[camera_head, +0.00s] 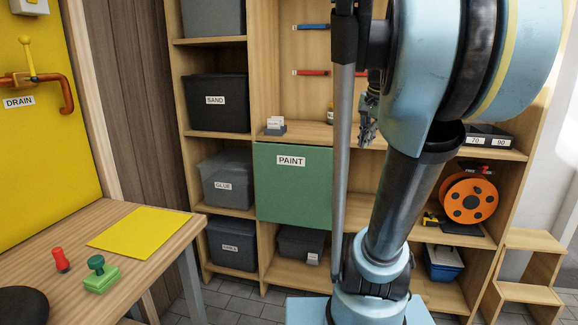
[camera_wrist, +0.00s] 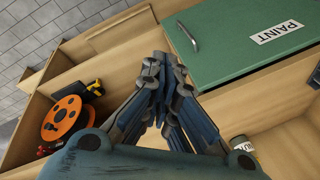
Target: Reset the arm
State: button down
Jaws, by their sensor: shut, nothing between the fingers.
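My gripper (camera_wrist: 168,85) shows in the middle of the wrist view, its blue-grey fingers closed together with nothing between them. It hangs in front of the wooden shelf unit, beside the green PAINT door (camera_wrist: 235,40). In the head view my arm rises at the right and hides part of the shelves. Only a part of my gripper (camera_head: 367,128) shows there, just left of the arm; the rest is hidden behind the arm. The green PAINT door (camera_head: 292,190) is closed.
The shelf unit (camera_head: 262,70) holds bins labelled SAND (camera_head: 217,115) and GLUE (camera_head: 227,190). An orange cable reel (camera_head: 470,200) sits on a right shelf. The workbench (camera_head: 50,230) at left carries a yellow sheet (camera_head: 140,231), a red stamp (camera_head: 61,260) and a green stamp (camera_head: 101,278).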

jog(key=s+a+f+n, duration=0.2)
jog(key=s+f+n, duration=0.1)
jog(key=s+f, duration=0.3)
jog(key=s+a+f+n+g, duration=0.1)
jog(key=s+a+f+n, duration=0.1)
jog(key=s+f, duration=0.4)
jog(key=s+a+f+n, duration=0.2)
jog(key=s+f+n, duration=0.3)
jog(key=f, duration=0.7)
jog(key=shift+s+f+h, duration=0.25)
jog(key=shift+s+h, duration=0.05)
jog(key=shift+s, duration=0.55)
jog(key=shift+w+f, duration=0.2)
jog(key=shift+w, duration=0.3)
